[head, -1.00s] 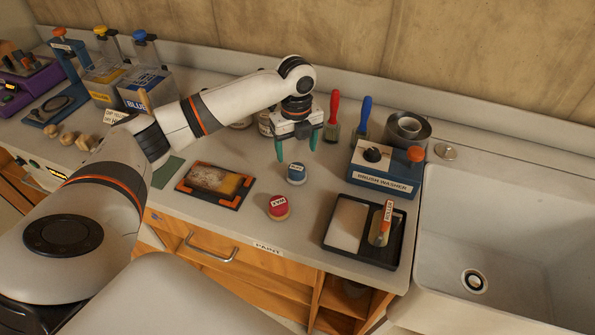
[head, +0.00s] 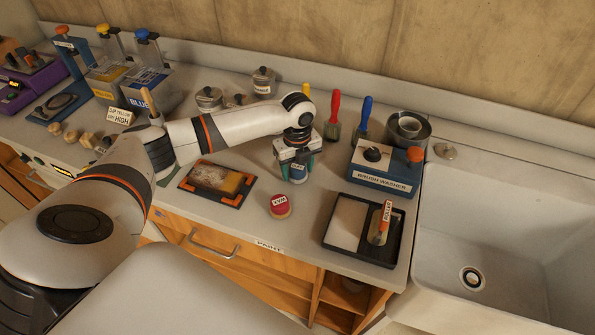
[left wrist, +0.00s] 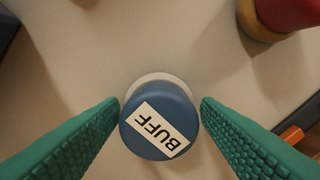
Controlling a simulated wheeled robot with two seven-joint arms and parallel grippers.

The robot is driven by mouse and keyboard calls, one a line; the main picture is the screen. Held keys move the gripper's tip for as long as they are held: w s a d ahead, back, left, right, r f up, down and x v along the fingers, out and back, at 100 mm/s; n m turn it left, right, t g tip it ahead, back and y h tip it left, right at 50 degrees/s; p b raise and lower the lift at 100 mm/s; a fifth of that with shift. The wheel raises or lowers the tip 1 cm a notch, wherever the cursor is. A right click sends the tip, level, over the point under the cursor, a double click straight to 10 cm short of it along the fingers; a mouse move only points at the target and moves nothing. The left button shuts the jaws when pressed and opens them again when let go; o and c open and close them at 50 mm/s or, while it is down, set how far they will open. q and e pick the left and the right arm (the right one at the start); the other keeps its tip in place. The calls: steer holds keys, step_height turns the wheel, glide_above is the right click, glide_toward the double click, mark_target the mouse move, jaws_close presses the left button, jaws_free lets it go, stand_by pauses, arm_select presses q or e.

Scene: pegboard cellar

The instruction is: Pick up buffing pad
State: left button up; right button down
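The buffing pad (head: 297,172) is a round blue pad with a pale base and a white BUFF label, standing on the counter. It also shows in the left wrist view (left wrist: 158,128), centred between the green fingers. My left gripper (head: 296,165) is lowered over it with one finger on each side. In the left wrist view the gripper (left wrist: 160,112) is open, with a narrow gap between each fingertip and the pad. In the head view the gripper partly hides the pad. My right gripper is not in view.
A red WAX pad (head: 279,206) stands close in front. An orange-cornered framed panel (head: 217,183) lies to the left. The roller tray (head: 388,256) and brush washer (head: 383,170) are to the right. The sink (head: 500,220) is beyond them. Brushes stand behind.

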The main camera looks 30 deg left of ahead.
mark_target(298, 167)
arm_select(q)
steer(key=c, duration=0.7)
steer(key=shift+o, duration=0.2)
step_height(298, 167, up, 10)
steer(key=shift+r+b, duration=0.1)
steer(key=shift+b, duration=0.75)
steer(key=o, duration=0.3)
steer(key=c, duration=0.4)
steer(key=shift+d, duration=0.1)
